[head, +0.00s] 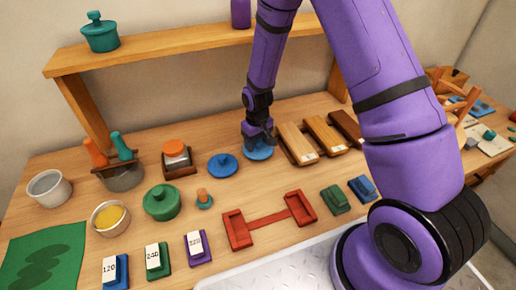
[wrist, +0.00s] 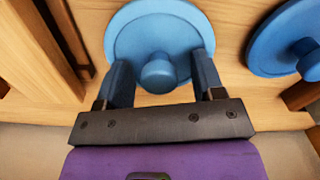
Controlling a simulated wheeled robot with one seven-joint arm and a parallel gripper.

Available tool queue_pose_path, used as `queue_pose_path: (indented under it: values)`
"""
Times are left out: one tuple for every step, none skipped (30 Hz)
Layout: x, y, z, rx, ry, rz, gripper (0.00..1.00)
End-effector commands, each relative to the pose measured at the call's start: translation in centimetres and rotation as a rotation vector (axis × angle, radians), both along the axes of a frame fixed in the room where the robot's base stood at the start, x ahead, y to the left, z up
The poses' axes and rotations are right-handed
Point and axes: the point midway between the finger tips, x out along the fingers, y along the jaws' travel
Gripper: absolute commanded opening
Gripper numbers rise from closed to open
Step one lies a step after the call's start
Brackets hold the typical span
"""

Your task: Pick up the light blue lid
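The light blue lid (head: 259,153) lies flat on the table under my gripper (head: 258,138). It is a round disc with a knob. In the wrist view the light blue lid (wrist: 138,35) fills the upper middle. Its knob (wrist: 158,73) shows between the two fingers of my gripper (wrist: 162,68). The fingers are apart, with a gap on each side of the knob. A darker blue lid (head: 222,165) with a knob lies just left of it in the head view, and at the right in the wrist view (wrist: 285,40).
Wooden blocks (head: 297,143) stand close to the right of the light blue lid. A wooden shelf (head: 160,50) stands behind.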

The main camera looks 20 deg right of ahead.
Motion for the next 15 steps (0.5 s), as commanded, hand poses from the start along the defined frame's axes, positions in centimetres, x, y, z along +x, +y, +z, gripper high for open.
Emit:
queue_pose_path:
  values:
    - [0.00, 0.00, 0.01, 0.000, 0.000, 0.000, 0.53]
    - [-0.01, 0.00, 0.01, 0.000, 0.000, 0.000, 0.46]
    - [-0.01, 0.00, 0.01, 0.000, 0.000, 0.000, 0.37]
    - [-0.01, 0.00, 0.01, 0.000, 0.000, 0.000, 0.30]
    - [-0.01, 0.00, 0.01, 0.000, 0.000, 0.000, 0.23]
    - [-0.01, 0.00, 0.01, 0.000, 0.000, 0.000, 0.14]
    - [-0.01, 0.00, 0.01, 0.000, 0.000, 0.000, 0.09]
    - [-0.01, 0.00, 0.02, 0.000, 0.000, 0.000, 0.09]
    - [-0.01, 0.00, 0.02, 0.000, 0.000, 0.000, 0.09]
    - [-0.01, 0.00, 0.02, 0.000, 0.000, 0.000, 0.09]
    - [-0.01, 0.00, 0.02, 0.000, 0.000, 0.000, 0.09]
    - [-0.01, 0.00, 0.02, 0.000, 0.000, 0.000, 0.09]
    - [-0.01, 0.00, 0.02, 0.000, 0.000, 0.000, 0.09]
    - [-0.01, 0.00, 0.03, 0.000, 0.000, 0.000, 0.09]
    - [-0.01, 0.00, 0.06, 0.000, 0.000, 0.000, 0.09]
